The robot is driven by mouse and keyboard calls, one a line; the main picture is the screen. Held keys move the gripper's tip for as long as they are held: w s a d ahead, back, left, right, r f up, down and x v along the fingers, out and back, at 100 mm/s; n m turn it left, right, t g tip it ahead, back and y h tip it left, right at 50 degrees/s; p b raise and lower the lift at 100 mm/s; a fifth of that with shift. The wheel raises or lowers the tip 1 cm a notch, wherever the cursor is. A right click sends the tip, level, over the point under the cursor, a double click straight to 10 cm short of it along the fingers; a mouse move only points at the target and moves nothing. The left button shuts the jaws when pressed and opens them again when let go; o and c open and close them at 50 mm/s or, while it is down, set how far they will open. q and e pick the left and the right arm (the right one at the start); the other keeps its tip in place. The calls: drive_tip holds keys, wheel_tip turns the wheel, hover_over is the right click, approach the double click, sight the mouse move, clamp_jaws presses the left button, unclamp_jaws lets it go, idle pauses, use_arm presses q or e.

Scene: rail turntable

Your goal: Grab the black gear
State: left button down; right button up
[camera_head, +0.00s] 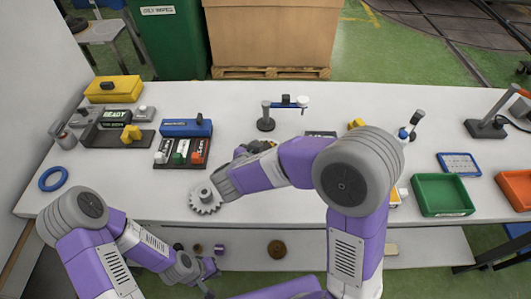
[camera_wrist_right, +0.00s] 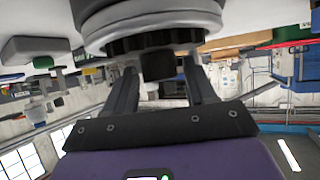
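In the right wrist view, a dark toothed ring (camera_wrist_right: 150,40) and a dark hub (camera_wrist_right: 158,66) show against a large grey round part. My right gripper (camera_wrist_right: 162,88) is open, its fingers on either side of the hub with visible gaps. In the head view, my right gripper (camera_head: 214,186) is at the gear's right side, its fingertips hard to see. My left gripper (camera_head: 208,274) is low in front of the table; its fingers are too small to judge.
The white table (camera_head: 350,105) holds a dark tray with coloured blocks (camera_head: 180,153), a blue box (camera_head: 186,127), a blue ring (camera_head: 53,179), a small stand (camera_head: 266,122) and a green bin (camera_head: 441,195). A lower shelf (camera_head: 320,245) carries a brown disc (camera_head: 277,249) and small dark parts.

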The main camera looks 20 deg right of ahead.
clamp_jaws()
drive_tip(key=shift+r, duration=0.1)
